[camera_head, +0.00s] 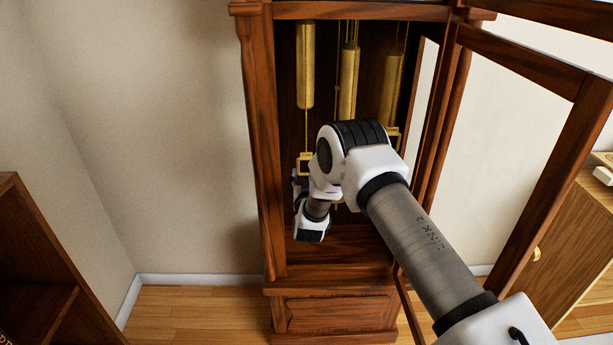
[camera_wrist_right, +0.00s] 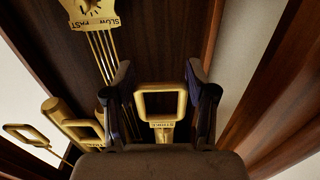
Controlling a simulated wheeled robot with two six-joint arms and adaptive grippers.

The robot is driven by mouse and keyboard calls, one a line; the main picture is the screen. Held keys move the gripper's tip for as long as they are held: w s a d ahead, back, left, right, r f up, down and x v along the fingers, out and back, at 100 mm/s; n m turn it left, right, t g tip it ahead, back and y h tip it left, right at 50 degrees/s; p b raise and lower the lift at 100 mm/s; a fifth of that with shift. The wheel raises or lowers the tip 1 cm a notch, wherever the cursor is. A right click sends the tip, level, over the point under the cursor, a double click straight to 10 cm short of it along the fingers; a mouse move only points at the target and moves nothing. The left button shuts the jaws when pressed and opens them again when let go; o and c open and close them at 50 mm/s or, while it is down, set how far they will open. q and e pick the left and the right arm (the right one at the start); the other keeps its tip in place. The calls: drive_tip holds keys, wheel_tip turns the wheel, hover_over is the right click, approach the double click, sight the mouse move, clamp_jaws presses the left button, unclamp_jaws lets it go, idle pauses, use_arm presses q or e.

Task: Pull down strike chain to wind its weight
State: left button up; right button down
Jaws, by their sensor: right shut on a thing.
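The strike pull, a square brass ring labelled STRIKE (camera_wrist_right: 162,122), sits between the fingers of my right gripper (camera_wrist_right: 159,88) in the wrist view. The gripper is shut on it. In the head view, the top of the strike pull (camera_head: 304,158) shows at the left inside the clock case, below the left brass weight (camera_head: 305,66), on a thin chain. My right gripper (camera_head: 299,182) is mostly hidden there by my wrist. Which weight the strike chain lifts cannot be told. My left gripper is not in view.
The wooden clock case (camera_head: 263,150) has its glazed door (camera_head: 565,150) open to the right. A middle weight (camera_head: 349,80) and a right weight (camera_head: 390,92) hang inside. Other brass pulls (camera_wrist_right: 84,128) and a SLOW/FAST pendulum plate (camera_wrist_right: 95,22) are close by. A bookcase (camera_head: 50,270) stands at left.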

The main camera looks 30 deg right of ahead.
drive_tip(key=shift+s+f, duration=0.25)
drive_tip(key=shift+f, duration=0.45)
drive_tip(key=shift+c, duration=2.2)
unclamp_jaws()
drive_tip(key=shift+o, duration=0.6)
drive_tip(key=shift+w+f, duration=0.15)
drive_tip(key=shift+w, duration=0.2)
drive_tip(key=v, duration=1.2)
drive_tip(key=shift+r, duration=0.25)
drive_tip(key=shift+s, duration=0.1)
